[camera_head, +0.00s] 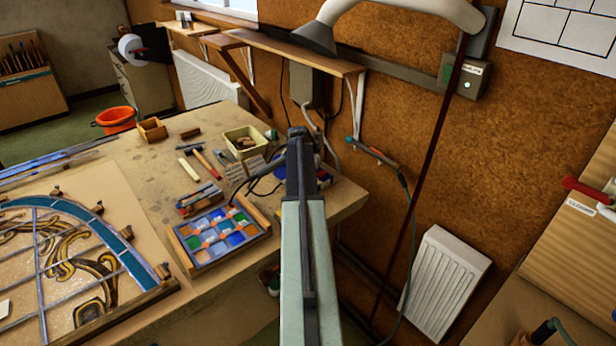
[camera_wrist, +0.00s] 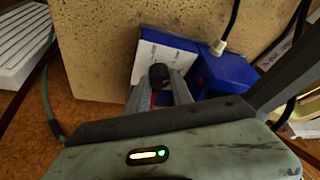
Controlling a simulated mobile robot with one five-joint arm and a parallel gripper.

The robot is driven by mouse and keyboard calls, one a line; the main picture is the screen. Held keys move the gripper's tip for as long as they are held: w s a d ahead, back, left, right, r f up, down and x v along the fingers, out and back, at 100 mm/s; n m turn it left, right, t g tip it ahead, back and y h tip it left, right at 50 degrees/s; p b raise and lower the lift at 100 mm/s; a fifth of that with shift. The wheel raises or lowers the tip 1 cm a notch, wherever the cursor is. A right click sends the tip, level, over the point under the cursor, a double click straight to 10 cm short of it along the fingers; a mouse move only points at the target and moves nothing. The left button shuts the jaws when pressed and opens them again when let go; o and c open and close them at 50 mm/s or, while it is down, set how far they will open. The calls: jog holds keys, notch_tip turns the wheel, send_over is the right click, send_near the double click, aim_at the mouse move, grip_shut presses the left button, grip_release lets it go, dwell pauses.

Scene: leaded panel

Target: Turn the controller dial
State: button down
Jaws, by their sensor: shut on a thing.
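The controller (camera_wrist: 226,72) is a blue box with a white front face (camera_wrist: 150,55), at the edge of the bench in the wrist view. Its dark round dial (camera_wrist: 158,71) shows between my fingertips. My gripper (camera_wrist: 161,82) is shut on the dial, with one grey finger on each side. In the head view the controller (camera_head: 287,176) is a small blue patch, mostly hidden behind my arm. The dial and my fingertips are hidden there. Any dial marks are too small to read.
A tray of coloured glass (camera_head: 218,236) and a leaded panel (camera_head: 75,255) lie on the bench (camera_head: 150,165). A white radiator (camera_head: 445,285) is on the wall to the right.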

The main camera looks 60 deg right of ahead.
jog(key=shift+w+m+g, duration=0.1)
jog(key=shift+m+g, duration=0.3)
jog(key=shift+m, duration=0.5)
jog(key=c, duration=1.1)
grip_release()
jog(key=p+v, duration=0.7)
jog(key=shift+a+r, duration=0.25)
jog(key=shift+r, duration=0.05)
